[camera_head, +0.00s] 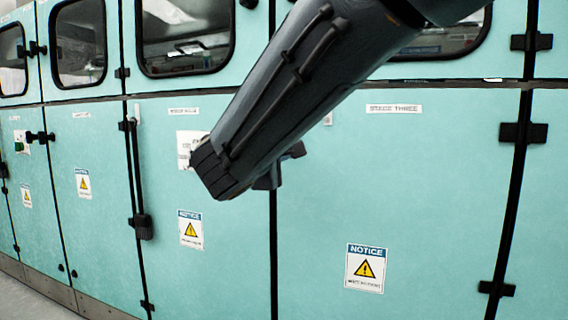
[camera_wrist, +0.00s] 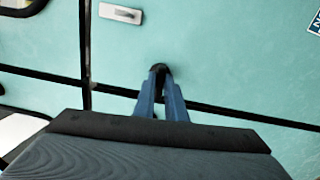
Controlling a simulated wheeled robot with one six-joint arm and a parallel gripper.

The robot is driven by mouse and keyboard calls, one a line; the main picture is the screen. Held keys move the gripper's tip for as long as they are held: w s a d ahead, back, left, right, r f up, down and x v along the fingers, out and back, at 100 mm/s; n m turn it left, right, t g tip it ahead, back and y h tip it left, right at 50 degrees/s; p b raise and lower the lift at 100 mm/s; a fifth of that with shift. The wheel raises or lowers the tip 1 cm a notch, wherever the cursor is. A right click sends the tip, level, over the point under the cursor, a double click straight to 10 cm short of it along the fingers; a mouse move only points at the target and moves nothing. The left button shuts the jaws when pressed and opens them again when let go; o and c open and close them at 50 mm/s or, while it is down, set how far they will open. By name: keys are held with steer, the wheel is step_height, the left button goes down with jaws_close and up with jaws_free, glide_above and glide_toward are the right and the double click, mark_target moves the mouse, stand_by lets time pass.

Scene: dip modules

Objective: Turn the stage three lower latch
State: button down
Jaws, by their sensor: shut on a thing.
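The stage three panel (camera_head: 420,190) is a teal door below its "STAGE THREE" label (camera_head: 393,108). In the head view, my dark arm reaches down across the seam at the left of the stage three panel and covers the latch and fingertips.
A pale handle plate (camera_wrist: 120,13) lies near the fingers in the wrist view. Black hinges (camera_head: 523,133) line the right seam. A notice sticker (camera_head: 366,267) is low on the panel. Windows (camera_head: 186,35) run above.

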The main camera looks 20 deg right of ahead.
steer(key=shift+a+m+b, duration=0.1)
steer(key=shift+m+b, duration=0.4)
steer(key=shift+b, duration=0.25)
steer(key=c, duration=1.8)
jaws_free()
steer(key=p+v, duration=0.1)
steer(key=v, duration=0.6)
steer(key=shift+s+a+p, duration=0.2)
steer(key=shift+s+p, duration=0.05)
steer(key=shift+p, duration=0.15)
